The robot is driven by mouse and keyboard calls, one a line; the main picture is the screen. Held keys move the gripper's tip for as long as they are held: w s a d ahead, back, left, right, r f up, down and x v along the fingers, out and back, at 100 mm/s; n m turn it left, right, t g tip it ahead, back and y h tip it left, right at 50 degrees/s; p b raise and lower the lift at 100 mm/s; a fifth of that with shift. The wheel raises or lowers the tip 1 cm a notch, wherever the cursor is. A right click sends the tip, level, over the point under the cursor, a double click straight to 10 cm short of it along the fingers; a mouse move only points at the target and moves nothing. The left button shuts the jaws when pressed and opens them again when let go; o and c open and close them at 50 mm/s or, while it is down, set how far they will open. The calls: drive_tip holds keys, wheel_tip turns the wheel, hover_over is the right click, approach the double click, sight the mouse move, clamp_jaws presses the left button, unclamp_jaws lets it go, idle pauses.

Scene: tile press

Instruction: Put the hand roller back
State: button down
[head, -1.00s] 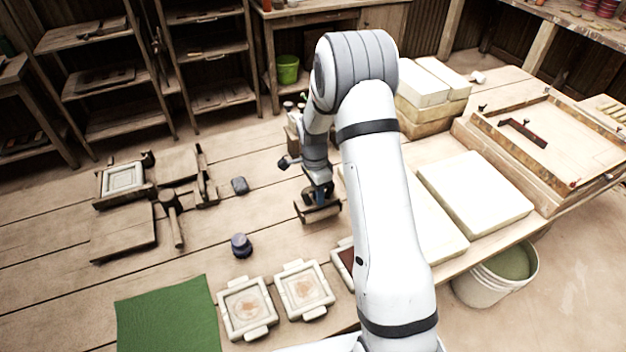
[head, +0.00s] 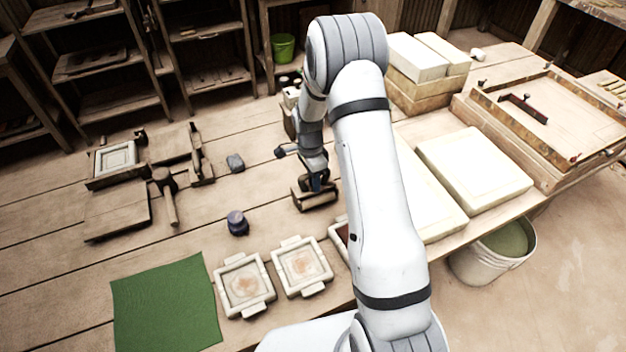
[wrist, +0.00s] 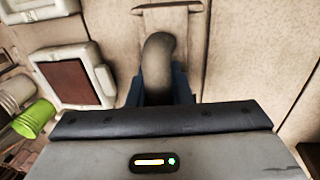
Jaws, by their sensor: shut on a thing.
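My gripper (head: 316,182) points down at the middle of the table and is shut on the hand roller (head: 320,200), a brown wooden piece under the fingers. In the wrist view, the roller's dark curved handle (wrist: 158,62) stands between the blue fingers of my gripper (wrist: 160,88). A pale wooden surface lies beyond the handle; I cannot tell whether it is part of the roller or a rest. Whether the roller touches the table is unclear. My arm hides part of the table to the right.
White-framed moulds (head: 302,266) and a green cloth (head: 165,300) lie at the front. A dark round pot (head: 237,222) and a grey lump (head: 235,162) stand to the left, near a wooden mallet (head: 167,195). White slabs (head: 472,172) lie to the right. Bare planks surround the pot.

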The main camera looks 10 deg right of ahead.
drive_tip(key=shift+f+b, duration=0.5)
drive_tip(key=shift+f, duration=0.1)
idle(0.4)
drive_tip(key=c, duration=1.2)
unclamp_jaws()
drive_tip(key=shift+c, duration=0.2)
drive_tip(key=shift+s, duration=0.1)
